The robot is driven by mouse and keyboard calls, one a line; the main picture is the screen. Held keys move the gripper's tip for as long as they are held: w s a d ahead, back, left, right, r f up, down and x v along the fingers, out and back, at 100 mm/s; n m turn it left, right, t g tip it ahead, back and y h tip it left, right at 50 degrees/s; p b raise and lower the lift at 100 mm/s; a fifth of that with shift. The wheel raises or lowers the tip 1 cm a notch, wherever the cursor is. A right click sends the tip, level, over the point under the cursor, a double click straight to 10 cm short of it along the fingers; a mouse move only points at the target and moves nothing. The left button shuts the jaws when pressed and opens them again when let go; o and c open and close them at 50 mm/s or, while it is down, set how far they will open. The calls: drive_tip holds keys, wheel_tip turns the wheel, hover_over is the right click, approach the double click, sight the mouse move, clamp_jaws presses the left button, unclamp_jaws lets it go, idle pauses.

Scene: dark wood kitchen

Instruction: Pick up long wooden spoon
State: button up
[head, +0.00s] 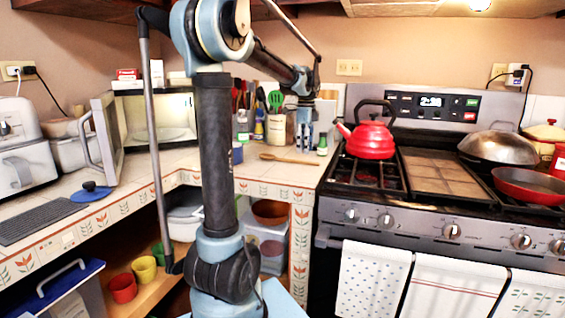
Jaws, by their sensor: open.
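A long wooden spoon (291,160) lies flat on the tiled counter, left of the stove. Its bowl end points left and its handle runs right toward the stove edge. My gripper (307,147) hangs fingers down over the counter, in the picture just above the spoon's handle half. It is open, and nothing shows between its fingers. I cannot tell exactly how high it is above the spoon. The whole spoon appears uncovered.
A utensil crock (277,131) and bottles stand behind the spoon. A small dark green bottle (322,145) is close right of my gripper. A red kettle (370,138) sits on the stove (415,212). An open microwave (158,122) is at left.

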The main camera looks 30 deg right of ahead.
sight(288, 160)
drive_tip(key=f, duration=0.4)
drive_tip(key=shift+w+a+f, duration=0.15)
drive_tip(key=shift+w+f, duration=0.05)
drive_tip(key=shift+f, duration=0.2)
clamp_jaws()
